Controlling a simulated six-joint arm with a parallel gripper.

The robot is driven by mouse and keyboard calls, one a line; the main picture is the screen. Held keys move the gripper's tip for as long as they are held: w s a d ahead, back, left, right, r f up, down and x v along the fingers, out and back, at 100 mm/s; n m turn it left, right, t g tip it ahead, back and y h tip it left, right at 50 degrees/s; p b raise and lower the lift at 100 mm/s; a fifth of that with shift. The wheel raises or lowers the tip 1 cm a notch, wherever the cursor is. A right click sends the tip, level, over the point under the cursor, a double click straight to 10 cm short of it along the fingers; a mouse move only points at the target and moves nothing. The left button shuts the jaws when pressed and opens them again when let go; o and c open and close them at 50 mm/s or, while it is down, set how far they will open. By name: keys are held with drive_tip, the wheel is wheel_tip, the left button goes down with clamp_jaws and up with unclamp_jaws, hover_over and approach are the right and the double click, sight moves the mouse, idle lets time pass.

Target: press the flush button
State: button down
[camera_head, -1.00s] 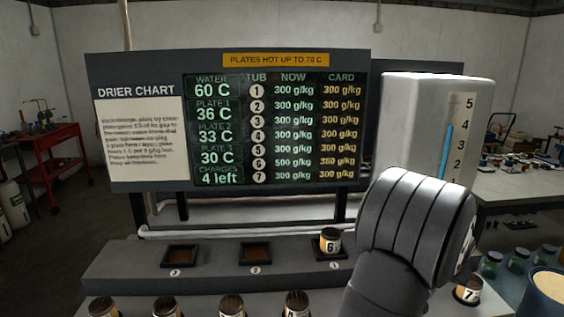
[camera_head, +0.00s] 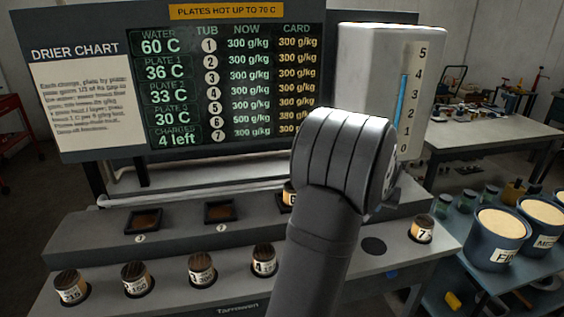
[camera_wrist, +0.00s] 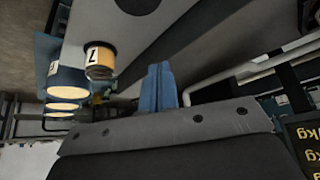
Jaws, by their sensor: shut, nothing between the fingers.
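I cannot make out the flush button in either view; my wrist hides part of the machine in the head view. The white tank (camera_head: 372,62) with a blue level gauge (camera_head: 402,98) stands right of the display board, behind my wrist. My gripper shows in the wrist view as two blue fingers (camera_wrist: 158,87) pressed together, empty, near the grey machine top. The board (camera_head: 95,50) reads water 60 C and charges 4 left.
Tub 7 (camera_head: 422,229) stands at the machine's right end, near an empty round recess (camera_head: 373,246). Several tubs line the front. Tub 6 (camera_head: 288,196) is mostly hidden by my wrist. Large blue tins (camera_head: 497,238) stand at right. A pale pipe (camera_head: 200,192) runs below the board.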

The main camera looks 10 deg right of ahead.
drive_tip(key=s+d+f+m+h, duration=0.1)
drive_tip(key=s+d+f+m, duration=0.1)
drive_tip(key=d+f, duration=0.1)
drive_tip(key=s+d+f+m+h, duration=0.1)
drive_tip(key=s+d+f+m, duration=0.1)
drive_tip(key=d, duration=0.3)
drive_tip(key=s+d+f+m+h, duration=0.1)
drive_tip(key=s+d+f+m, duration=0.1)
drive_tip(key=d+f, duration=0.2)
drive_tip(key=shift+d+f+h, duration=0.15)
drive_tip(key=shift+f+h, duration=0.05)
drive_tip(key=shift+h, duration=0.2)
drive_tip(key=s+d+f+m+t+h, duration=0.1)
drive_tip(key=s+d+f+m+h, duration=0.2)
drive_tip(key=s+d+f+m, duration=0.25)
drive_tip(key=s+a+f+m+t+h, duration=0.1)
drive_tip(key=s+a+f+m+t, duration=0.2)
drive_tip(key=a+f, duration=0.3)
drive_tip(key=s+a+f+m+t+h, duration=0.1)
drive_tip(key=s+a+f+m, duration=0.3)
drive_tip(key=a, duration=0.7)
wheel_tip(320, 180, down, 3)
drive_tip(key=shift+r+t, duration=0.1)
drive_tip(key=shift+t, duration=0.8)
drive_tip(key=shift+d+m, duration=0.1)
drive_tip(key=shift+m, duration=0.15)
